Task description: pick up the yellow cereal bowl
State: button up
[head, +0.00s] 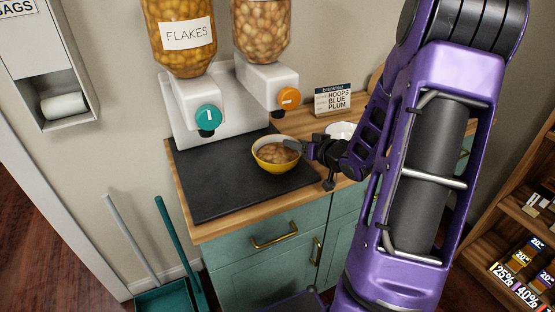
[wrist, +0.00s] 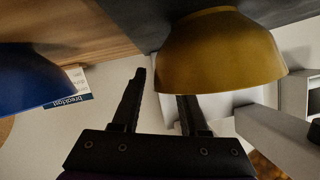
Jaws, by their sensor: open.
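The yellow cereal bowl (head: 275,155) stands on the dark mat on the counter and holds brown cereal. In the wrist view the yellow bowl (wrist: 222,52) appears upside down at the upper right, close to the fingers. My gripper (head: 309,164) is open at the bowl's right side. One finger reaches over the rim into the bowl; the other is outside, lower right. In the wrist view my gripper (wrist: 163,88) has one finger clear beside the bowl and the other partly hidden behind its wall. The jaws are not closed on it.
A blue bowl (wrist: 30,80) is left in the wrist view. The sign (head: 333,100) stands near the wall. Cereal dispensers (head: 185,110) stand behind the dark mat (head: 215,180), whose left part is clear.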

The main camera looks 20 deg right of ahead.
grip_shut()
dwell(1.3)
